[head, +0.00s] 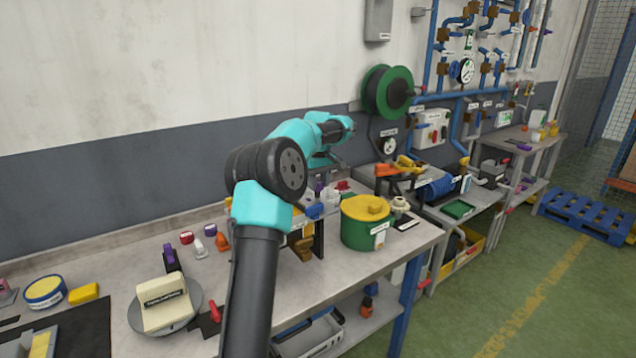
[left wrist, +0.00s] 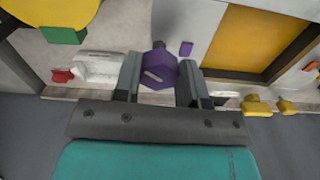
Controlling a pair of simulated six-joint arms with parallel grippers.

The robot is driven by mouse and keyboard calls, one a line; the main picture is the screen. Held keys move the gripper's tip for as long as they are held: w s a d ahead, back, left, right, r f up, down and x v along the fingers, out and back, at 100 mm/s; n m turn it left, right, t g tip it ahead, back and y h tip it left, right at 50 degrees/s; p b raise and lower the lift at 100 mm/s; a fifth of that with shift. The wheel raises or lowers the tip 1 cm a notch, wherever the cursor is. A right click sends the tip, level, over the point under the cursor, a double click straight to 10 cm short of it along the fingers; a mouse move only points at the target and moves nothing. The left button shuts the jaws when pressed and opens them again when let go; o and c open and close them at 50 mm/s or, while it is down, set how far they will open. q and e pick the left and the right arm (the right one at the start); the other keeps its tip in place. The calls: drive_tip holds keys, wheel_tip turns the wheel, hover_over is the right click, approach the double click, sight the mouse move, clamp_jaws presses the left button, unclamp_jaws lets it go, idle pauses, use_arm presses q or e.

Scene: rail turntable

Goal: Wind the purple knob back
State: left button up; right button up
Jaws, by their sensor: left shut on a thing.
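The purple knob (left wrist: 158,72) shows in the left wrist view as a hexagonal piece with a pale slot mark. It sits between the two fingers of my left gripper (left wrist: 159,82), which is shut on it. In the head view the left arm reaches over the bench toward the wall, and its gripper (head: 326,160) is small and partly hidden by my own arm. I cannot make out the grip on the knob there. My right gripper is in neither view.
A green pot with a yellow lid (head: 366,226) stands right of my arm. A round turntable (head: 190,322) bearing a cream block (head: 163,306) is at the left. A yellow panel (left wrist: 255,40) in a dark frame lies right of the knob. A green hose reel (head: 387,92) hangs behind.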

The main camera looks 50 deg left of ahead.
use_arm(q)
drive_tip(key=n, duration=0.6)
drive_tip(key=shift+w, duration=0.2)
drive_tip(key=shift+n, duration=0.3)
drive_tip(key=o, duration=0.9)
drive_tip(key=shift+r, duration=0.1)
